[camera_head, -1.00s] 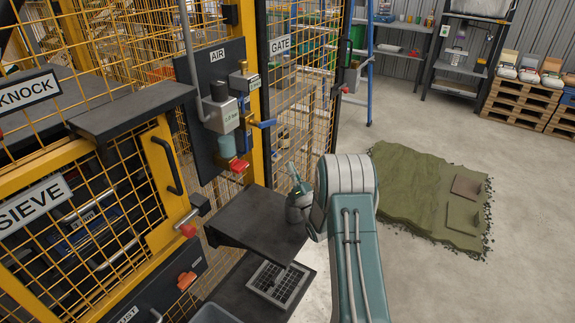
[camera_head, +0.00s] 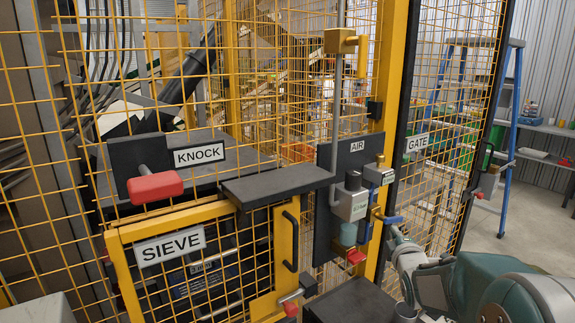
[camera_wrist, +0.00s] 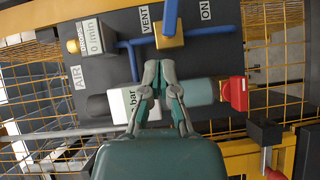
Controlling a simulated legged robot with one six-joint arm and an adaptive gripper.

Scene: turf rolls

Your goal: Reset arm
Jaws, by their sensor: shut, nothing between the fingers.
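My gripper (camera_head: 396,238) is at the lower right of the head view, at the end of my teal arm, just right of the black AIR panel (camera_head: 325,232). In the wrist view my gripper (camera_wrist: 160,72) has its fingers together with nothing between them. They point at the AIR panel (camera_wrist: 100,62) and overlap the white regulator box (camera_wrist: 122,102) in the picture. Whether they touch the panel I cannot tell. The brass valve block (camera_wrist: 169,36), with its blue handle and VENT and ON labels, lies just beyond the fingertips.
A yellow mesh cage fills the left and middle, with a red KNOCK handle (camera_head: 156,187) and a SIEVE door (camera_head: 171,246). A dark ledge (camera_head: 277,184) juts out beside the AIR panel. A red knob (camera_wrist: 234,94) is near the gripper. A blue ladder (camera_head: 512,125) and open floor are at right.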

